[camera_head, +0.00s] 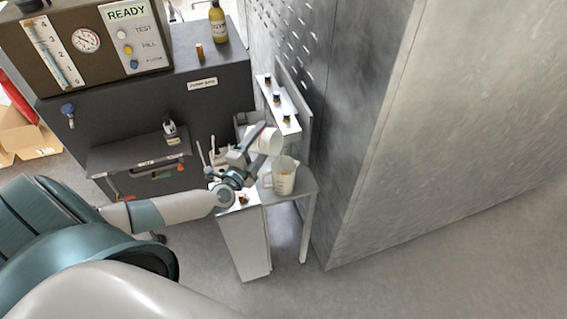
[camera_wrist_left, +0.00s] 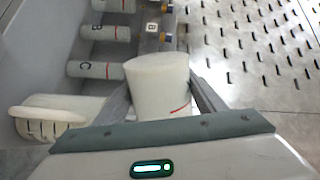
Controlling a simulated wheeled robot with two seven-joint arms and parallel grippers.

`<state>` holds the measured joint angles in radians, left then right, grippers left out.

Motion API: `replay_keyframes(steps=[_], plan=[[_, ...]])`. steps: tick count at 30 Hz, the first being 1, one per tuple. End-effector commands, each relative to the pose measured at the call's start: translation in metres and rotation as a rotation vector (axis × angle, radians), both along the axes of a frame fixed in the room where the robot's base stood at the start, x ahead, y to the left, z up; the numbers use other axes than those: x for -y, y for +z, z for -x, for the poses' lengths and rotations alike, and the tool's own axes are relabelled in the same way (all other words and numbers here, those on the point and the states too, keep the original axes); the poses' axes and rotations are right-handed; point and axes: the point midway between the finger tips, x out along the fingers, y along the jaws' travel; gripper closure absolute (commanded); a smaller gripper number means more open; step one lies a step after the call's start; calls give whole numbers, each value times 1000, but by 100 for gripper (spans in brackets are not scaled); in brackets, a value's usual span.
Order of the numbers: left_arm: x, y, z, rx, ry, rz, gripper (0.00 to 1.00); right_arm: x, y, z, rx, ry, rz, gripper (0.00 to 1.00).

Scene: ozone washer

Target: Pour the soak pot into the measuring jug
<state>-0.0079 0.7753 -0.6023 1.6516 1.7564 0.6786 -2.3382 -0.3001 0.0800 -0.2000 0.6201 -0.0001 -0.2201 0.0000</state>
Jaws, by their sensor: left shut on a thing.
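The white soak pot (camera_head: 266,140) is held in my left gripper (camera_head: 250,147), tilted with its top toward the right. The translucent measuring jug (camera_head: 284,180) stands upright on a small grey table, just below and right of the pot. The pot is apart from the jug and above it. In the left wrist view the pot (camera_wrist_left: 160,88) sits between both fingers of the left gripper (camera_wrist_left: 162,100), with a red mark low on its side. Whether anything is flowing from the pot cannot be told. My right gripper is not in view.
The small table (camera_head: 305,185) stands beside a tall metal wall (camera_head: 370,140). A narrow shelf (camera_head: 279,103) with small dark-capped bottles is behind the jug. A dark machine (camera_head: 150,105) fills the left. In the wrist view, white cylinders (camera_wrist_left: 95,70) lie left of the pot.

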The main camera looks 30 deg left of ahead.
Motion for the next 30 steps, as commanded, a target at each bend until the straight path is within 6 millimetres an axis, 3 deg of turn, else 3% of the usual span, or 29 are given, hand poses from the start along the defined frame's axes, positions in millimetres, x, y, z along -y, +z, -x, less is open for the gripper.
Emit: replay_keyframes(steps=[14, 30], plan=[[6, 6, -1, -3, 0, -53, 62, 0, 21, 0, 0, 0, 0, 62], [8, 8, -1, -8, 0, -113, 62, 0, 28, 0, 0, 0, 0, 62]])
